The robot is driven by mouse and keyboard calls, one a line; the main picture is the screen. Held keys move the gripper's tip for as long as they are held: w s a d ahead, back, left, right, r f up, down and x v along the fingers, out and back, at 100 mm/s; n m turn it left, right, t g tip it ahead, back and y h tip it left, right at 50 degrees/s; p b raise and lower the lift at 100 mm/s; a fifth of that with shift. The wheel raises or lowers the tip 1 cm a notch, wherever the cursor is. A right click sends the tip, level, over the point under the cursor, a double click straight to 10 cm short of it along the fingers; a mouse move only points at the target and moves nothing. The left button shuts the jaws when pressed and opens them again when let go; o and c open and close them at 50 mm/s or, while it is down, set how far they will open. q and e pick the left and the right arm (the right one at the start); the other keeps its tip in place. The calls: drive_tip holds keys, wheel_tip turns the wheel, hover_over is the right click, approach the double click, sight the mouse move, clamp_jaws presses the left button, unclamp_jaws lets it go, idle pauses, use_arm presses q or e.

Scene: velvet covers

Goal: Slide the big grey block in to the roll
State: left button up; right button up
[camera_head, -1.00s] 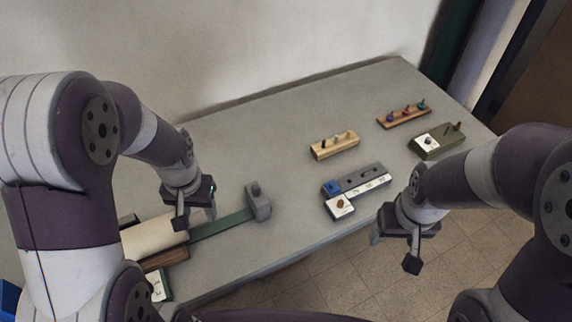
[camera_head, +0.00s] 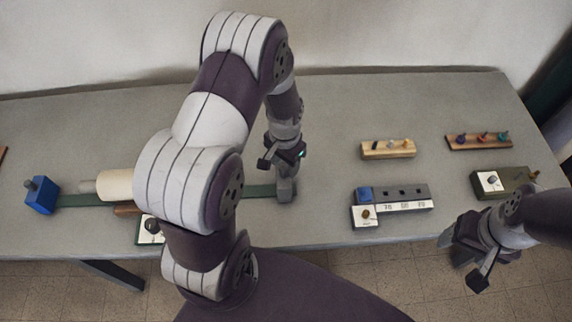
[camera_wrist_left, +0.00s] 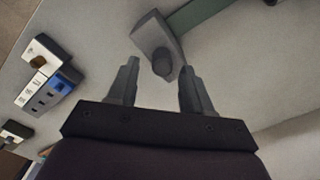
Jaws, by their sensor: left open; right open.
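The big grey block (camera_head: 286,192) with a knob on top sits at the right end of the green rail (camera_head: 260,191). The cream roll (camera_head: 114,185) lies across the rail toward the left, partly hidden by my left arm. My left gripper (camera_head: 281,163) is open, over or just behind the grey block. In the left wrist view the block (camera_wrist_left: 151,35) and its knob lie between and beyond the open fingers (camera_wrist_left: 160,66); no contact is visible. My right gripper (camera_head: 464,264) is open and empty by the table's front edge.
A blue block (camera_head: 42,196) is at the rail's left end. Right of the grey block are a grey slotted unit (camera_head: 405,193), a pale wooden peg holder (camera_head: 387,149), a brown peg rack (camera_head: 480,142) and an olive box (camera_head: 510,181). Bare table (camera_head: 330,120) lies behind.

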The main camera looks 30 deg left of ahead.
use_arm(q)
drive_tip(key=shift+a+f, duration=0.1)
drive_tip(key=shift+f, duration=0.6)
drive_tip(key=shift+s+a+f, duration=0.15)
drive_tip(key=shift+s+f, duration=0.1)
drive_tip(key=shift+f, duration=0.15)
drive_tip(key=shift+w, duration=0.1)
use_arm(e)
drive_tip(key=shift+s+a+r, duration=0.15)
drive_tip(key=shift+s, duration=0.05)
use_arm(q)
drive_tip(key=c, duration=0.3)
clamp_jaws()
drive_tip(key=s+a+p, duration=0.1)
drive_tip(key=s+a, duration=0.3)
drive_tip(key=a, duration=0.3)
drive_tip(key=shift+s, duration=0.15)
use_arm(e)
drive_tip(key=shift+r, duration=0.65)
use_arm(q)
drive_tip(key=shift+o, duration=1.5)
unclamp_jaws()
